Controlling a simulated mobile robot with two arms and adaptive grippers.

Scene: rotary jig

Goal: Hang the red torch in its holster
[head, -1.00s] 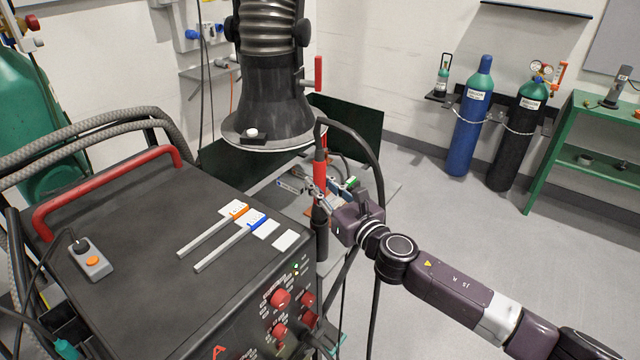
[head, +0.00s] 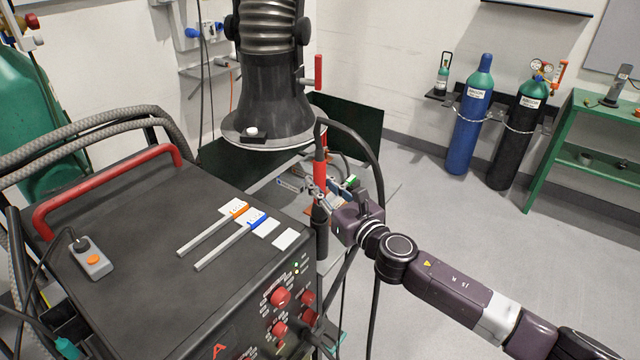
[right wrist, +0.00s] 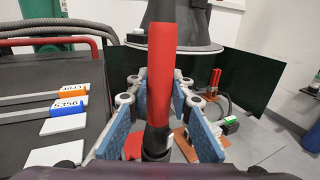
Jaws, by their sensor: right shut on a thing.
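The red torch (head: 320,168) stands upright by the right side of the black welding machine, with a black cable looping from its top. My right gripper (head: 318,190) is shut on it. In the right wrist view the torch's red body (right wrist: 161,85) runs between the blue finger pads of my right gripper (right wrist: 157,120). A dark tube, seemingly the holster (head: 321,236), is at the machine's side directly below the torch. I cannot tell whether the torch's lower end is inside it. My left gripper is not in view.
The machine top (head: 130,235) carries two grey rods with orange and blue tags and a grey control box (head: 92,260). A fume hood (head: 268,100) hangs close behind the torch. A worktable with a dark green screen (head: 350,122) is behind. Floor at right is clear.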

